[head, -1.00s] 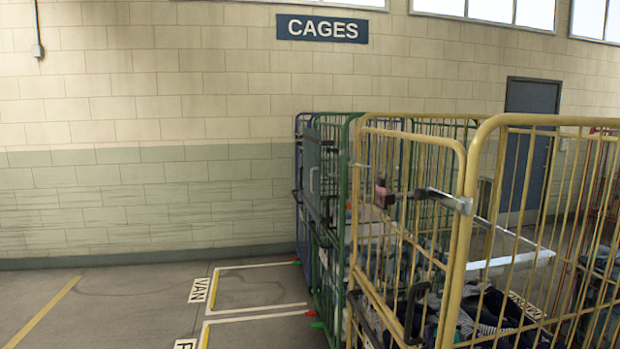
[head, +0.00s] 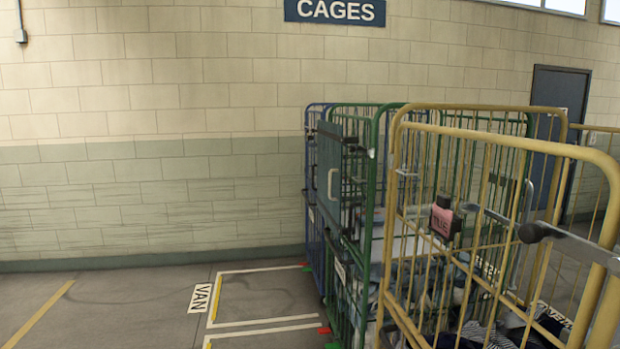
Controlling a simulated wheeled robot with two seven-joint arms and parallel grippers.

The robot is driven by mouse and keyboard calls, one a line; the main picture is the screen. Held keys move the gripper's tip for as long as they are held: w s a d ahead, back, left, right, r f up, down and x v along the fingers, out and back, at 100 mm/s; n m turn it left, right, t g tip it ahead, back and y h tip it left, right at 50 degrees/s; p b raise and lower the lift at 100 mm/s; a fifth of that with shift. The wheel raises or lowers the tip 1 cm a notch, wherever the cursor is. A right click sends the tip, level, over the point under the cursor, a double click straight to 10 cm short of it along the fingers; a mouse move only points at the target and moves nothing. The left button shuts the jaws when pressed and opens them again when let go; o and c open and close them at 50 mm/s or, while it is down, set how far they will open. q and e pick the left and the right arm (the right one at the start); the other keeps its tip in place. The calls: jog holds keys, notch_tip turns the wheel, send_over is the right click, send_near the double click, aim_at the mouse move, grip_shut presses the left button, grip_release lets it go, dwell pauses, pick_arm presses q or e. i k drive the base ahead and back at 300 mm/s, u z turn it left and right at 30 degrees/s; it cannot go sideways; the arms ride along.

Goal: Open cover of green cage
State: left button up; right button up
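The green cage (head: 375,129) stands right of the middle in the head view, between a blue cage behind it and a yellow cage in front. Its front carries a dark grey-green panel (head: 330,180) with a light upright handle (head: 331,184). The panel looks shut, but I see it at a steep angle. Bags or cloth show inside through the bars, and the yellow cage hides much of the green one's right side.
The blue cage (head: 308,150) is behind the green one. Floor at the left is clear, with white marked bays and a VAN label (head: 200,298).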

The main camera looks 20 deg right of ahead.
aim_at(331, 141)
jog(key=i, duration=1.95)
jog(key=z, duration=0.15)
